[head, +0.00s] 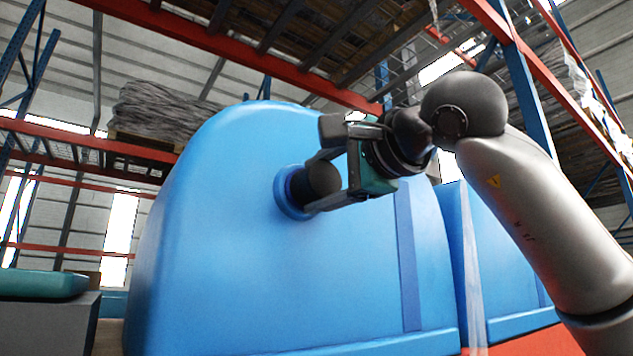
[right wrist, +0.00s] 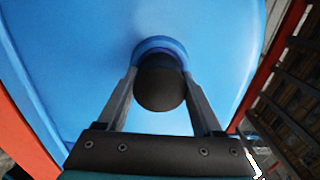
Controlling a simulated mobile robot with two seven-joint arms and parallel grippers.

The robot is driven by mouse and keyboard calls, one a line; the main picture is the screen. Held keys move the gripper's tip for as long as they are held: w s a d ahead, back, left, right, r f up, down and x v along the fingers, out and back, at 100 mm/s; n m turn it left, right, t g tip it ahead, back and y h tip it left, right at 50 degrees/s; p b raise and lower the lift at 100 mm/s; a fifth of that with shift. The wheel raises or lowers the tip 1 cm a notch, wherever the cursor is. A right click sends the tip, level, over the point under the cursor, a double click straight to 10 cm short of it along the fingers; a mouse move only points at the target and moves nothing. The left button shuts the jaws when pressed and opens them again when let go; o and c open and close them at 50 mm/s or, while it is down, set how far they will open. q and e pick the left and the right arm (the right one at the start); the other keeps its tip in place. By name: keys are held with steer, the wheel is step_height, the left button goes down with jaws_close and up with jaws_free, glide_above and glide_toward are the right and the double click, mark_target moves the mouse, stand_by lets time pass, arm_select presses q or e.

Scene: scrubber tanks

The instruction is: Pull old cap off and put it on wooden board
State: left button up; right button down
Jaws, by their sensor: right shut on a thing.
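The old cap (head: 322,179) is a dark, round-ended plug at the blue collar (head: 284,193) on the side of the big blue tank (head: 230,270). My right gripper (head: 310,184) reaches it from the right, one finger on each side, shut on the cap. In the right wrist view the cap (right wrist: 160,85) sits between the two fingers, in front of the collar (right wrist: 160,45). Whether the cap is still seated in the collar I cannot tell. My left gripper and the wooden board are not in view.
A second blue tank (head: 510,270) stands close on the right. Red and blue rack beams (head: 230,50) run overhead and behind. A grey block (head: 45,318) with a teal top (head: 42,284) stands at the lower left. Wrapped goods (head: 160,110) lie on a rack shelf.

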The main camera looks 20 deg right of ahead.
mark_target(326, 178)
steer(key=shift+s+d, duration=0.1)
steer(key=shift+s, duration=0.15)
steer(key=shift+b+v, duration=0.5)
steer(key=shift+v, duration=2.25)
steer(key=shift+s+d+b, duration=0.1)
steer(key=shift+s+b, duration=0.2)
steer(key=p+v, duration=0.1)
steer(key=v, duration=2)
steer(key=shift+s, duration=0.2)
steer(key=shift+w, duration=0.15)
